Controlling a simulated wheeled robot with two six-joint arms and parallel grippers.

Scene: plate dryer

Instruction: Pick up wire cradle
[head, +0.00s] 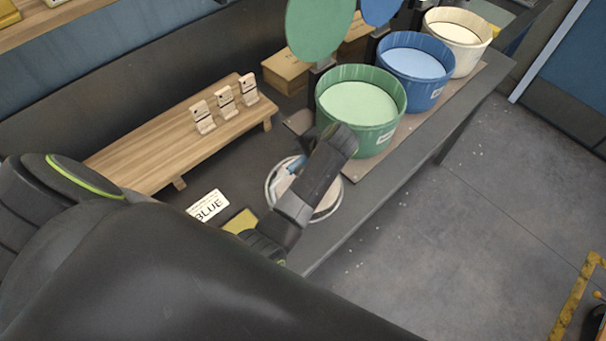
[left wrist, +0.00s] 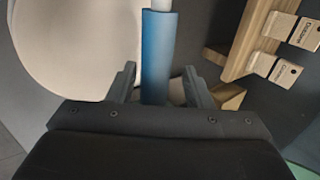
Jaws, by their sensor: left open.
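The wire cradle is a thin ring with a blue-and-white handle (head: 282,180), around a pale round plate (head: 328,203) on the dark bench. My left gripper (head: 304,152) is over the handle, and my dark wrist covers much of the plate. In the left wrist view the open left gripper (left wrist: 158,88) has one finger on each side of the blue handle (left wrist: 158,45), with visible gaps. The pale plate (left wrist: 75,45) is left of the handle there. Whether the fingers are low enough around the handle I cannot tell. My right gripper is not in view.
Green (head: 361,105), blue (head: 415,70) and cream (head: 458,40) buckets stand on a board at the right. A wooden rack (head: 150,150) with small tagged holders is at the left. A BLUE card (head: 208,206) lies nearby. The bench edge drops to open floor.

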